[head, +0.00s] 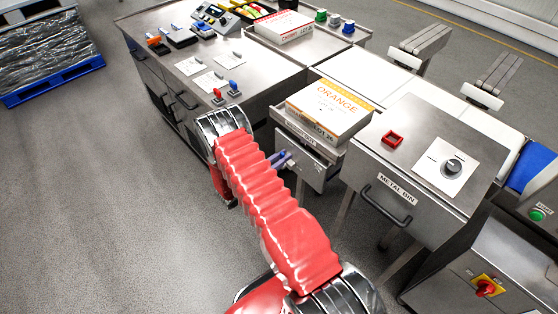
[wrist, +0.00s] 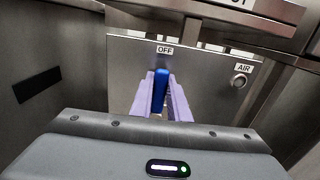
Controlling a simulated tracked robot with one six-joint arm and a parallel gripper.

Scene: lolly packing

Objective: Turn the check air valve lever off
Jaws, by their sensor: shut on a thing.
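The check air valve lever (wrist: 160,86) is a blue handle on a grey metal panel (wrist: 125,70) in the wrist view. It points up toward a white OFF label (wrist: 164,50) just above it. My gripper (wrist: 161,78) has pale purple fingers, one on each side of the lever, shut on it. The lever's lower end and pivot are hidden behind my gripper body.
Metal walls flank the panel closely. In the head view an orange-labelled box (head: 330,108) stands above, and a metal bin drawer (head: 395,205) is at right.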

